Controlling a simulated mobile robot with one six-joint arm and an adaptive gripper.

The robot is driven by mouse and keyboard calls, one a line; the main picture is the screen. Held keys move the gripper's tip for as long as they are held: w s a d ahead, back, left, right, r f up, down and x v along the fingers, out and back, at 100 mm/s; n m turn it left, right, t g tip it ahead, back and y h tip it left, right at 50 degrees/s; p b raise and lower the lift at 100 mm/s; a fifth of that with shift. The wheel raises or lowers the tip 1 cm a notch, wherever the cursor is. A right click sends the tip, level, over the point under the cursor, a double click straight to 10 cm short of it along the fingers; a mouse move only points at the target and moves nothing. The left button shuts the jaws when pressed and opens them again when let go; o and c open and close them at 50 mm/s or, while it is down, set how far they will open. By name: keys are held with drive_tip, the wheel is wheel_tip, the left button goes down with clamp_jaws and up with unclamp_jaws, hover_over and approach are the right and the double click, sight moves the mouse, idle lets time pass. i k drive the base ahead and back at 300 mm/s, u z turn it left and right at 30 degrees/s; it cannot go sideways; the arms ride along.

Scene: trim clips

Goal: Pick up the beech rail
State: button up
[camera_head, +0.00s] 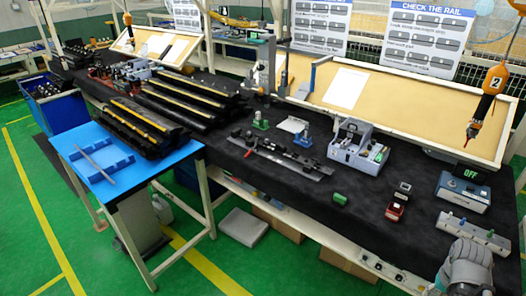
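A pale, beige-grey rail (474,233) with several small knobs along its top lies on the black bench top at the lower right. It is the only pale rail that I can make out, and its wood cannot be confirmed. My gripper (468,260) is at the lower right corner, just in front of the rail in the picture and overlapping its near edge. I cannot tell whether they touch. The fingers are not clear, so whether it is open or shut does not show.
A blue-grey box marked OFF (462,190) stands behind the rail. A small red device (396,210) and a green block (340,199) lie to the left. An orange tool (490,85) hangs above. A grey machine (358,148) stands mid-bench. Bare black bench lies left of the rail.

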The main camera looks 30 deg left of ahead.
sight(281, 150)
drive_tip(key=u, duration=0.3)
drive_tip(key=i, duration=0.7)
drive_tip(key=u, duration=0.25)
drive_tip(key=k, duration=0.9)
drive_tip(key=u, duration=0.15)
drive_tip(key=i, duration=0.85)
drive_tip(key=z, duration=0.05)
